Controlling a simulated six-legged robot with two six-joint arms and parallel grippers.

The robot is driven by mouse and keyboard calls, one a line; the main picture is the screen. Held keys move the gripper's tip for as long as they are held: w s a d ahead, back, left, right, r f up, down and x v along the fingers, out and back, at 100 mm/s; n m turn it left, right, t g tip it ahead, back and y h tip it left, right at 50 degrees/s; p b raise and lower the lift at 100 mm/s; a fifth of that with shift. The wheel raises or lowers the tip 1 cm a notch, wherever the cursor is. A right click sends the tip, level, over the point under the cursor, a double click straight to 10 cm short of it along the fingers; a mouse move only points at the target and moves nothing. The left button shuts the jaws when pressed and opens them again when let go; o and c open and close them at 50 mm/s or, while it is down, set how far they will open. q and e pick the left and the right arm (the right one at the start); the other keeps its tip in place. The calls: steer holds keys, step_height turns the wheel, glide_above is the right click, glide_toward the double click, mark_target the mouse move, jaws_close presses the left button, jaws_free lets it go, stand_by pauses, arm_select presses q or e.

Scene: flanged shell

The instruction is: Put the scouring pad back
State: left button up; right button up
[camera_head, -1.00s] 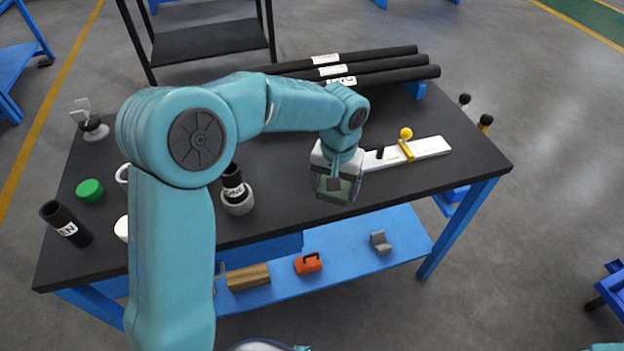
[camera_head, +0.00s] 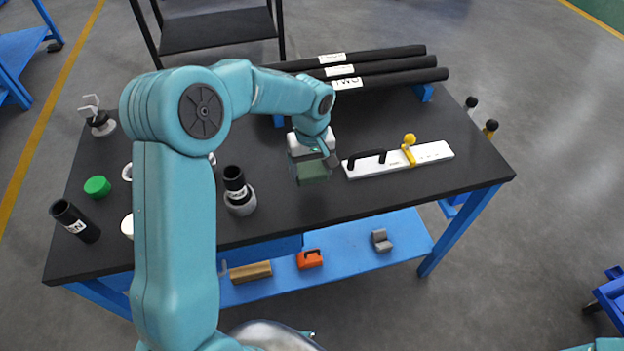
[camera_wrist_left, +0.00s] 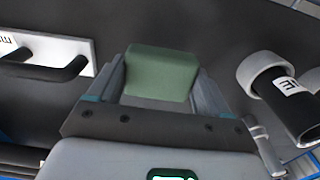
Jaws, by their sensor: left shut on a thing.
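The scouring pad is a green block (camera_wrist_left: 162,72) between the fingers of my left gripper in the left wrist view. It also shows in the head view as a dull green block (camera_head: 313,170) under the hand. My left gripper (camera_head: 312,168) is shut on it, above the middle of the black table, just left of the white board with the black handle. Both fingers (camera_wrist_left: 160,84) lie along the pad's sides. I cannot tell how high the pad is above the tabletop. My right gripper is not in view.
The white board (camera_head: 430,153) carries a black handle and a yellow clamp. A black tube stands in a grey collar (camera_head: 240,200) to the left. Long black tubes (camera_head: 390,80) lie at the back. The blue lower shelf (camera_head: 345,243) holds an orange case (camera_head: 310,259) and other blocks.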

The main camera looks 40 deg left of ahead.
mark_target(311, 190)
arm_select(q)
steer(key=shift+w+f, duration=0.15)
steer(key=shift+f, duration=2.6)
steer(key=shift+f, duration=0.1)
steer(key=o, duration=0.8)
steer(key=shift+o, duration=0.2)
step_height(311, 190, up, 12)
steer(key=shift+f, duration=0.1)
steer(key=shift+r, duration=0.3)
steer(key=shift+f, duration=0.1)
